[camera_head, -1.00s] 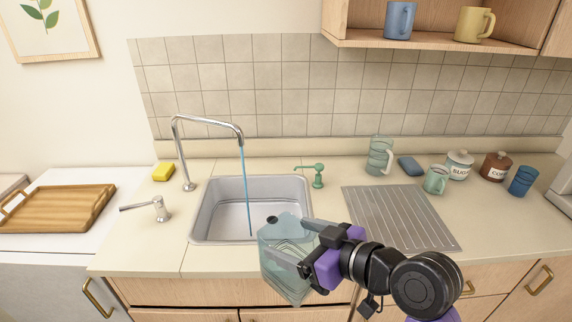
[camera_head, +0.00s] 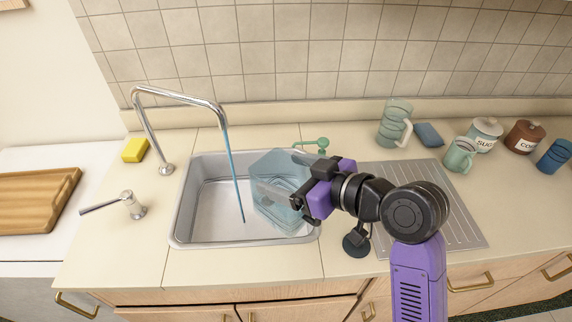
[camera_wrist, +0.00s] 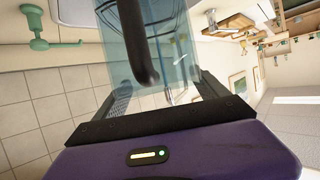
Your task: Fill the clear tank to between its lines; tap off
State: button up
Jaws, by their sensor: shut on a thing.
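The clear tank (camera_head: 280,190) is a bluish see-through box, held over the right part of the sink basin. My gripper (camera_head: 302,185) is shut on the tank at its right side; the tank also shows between the fingers in the wrist view (camera_wrist: 185,50). I cannot make out the fill lines or any water in the tank. The tap (camera_head: 185,97) is a chrome gooseneck, and a blue stream (camera_head: 235,180) runs from its spout into the basin, left of the tank and apart from it. The tap's lever (camera_head: 115,203) stands on the counter at left.
The steel sink (camera_head: 190,215) has free room at left. A green soap pump (camera_head: 318,143) stands behind the tank. A yellow sponge (camera_head: 135,150) lies at left. A ridged drainboard (camera_head: 445,210), a glass jug (camera_head: 393,125), mug (camera_head: 460,155) and canisters (camera_head: 486,133) are at right.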

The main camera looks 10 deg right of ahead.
aim_at(264, 168)
jog(key=a+r+b+x, duration=0.1)
jog(key=r+b+x, duration=0.1)
jog(key=x, duration=1.1)
jog(key=shift+w+r+b, duration=0.35)
jog(key=shift+r, duration=0.15)
jog(key=shift+w+a, duration=1)
jog(key=shift+w, duration=0.15)
jog(key=shift+d+r, duration=0.1)
dwell(2.5)
jog(key=s+d+p, duration=0.1)
jog(key=s+d, duration=0.3)
jog(key=s+d+p, duration=0.1)
jog(key=s+d, duration=0.3)
jog(key=s, duration=0.1)
jog(key=shift+s+d, duration=0.15)
jog(key=shift+d, duration=0.1)
dwell(0.3)
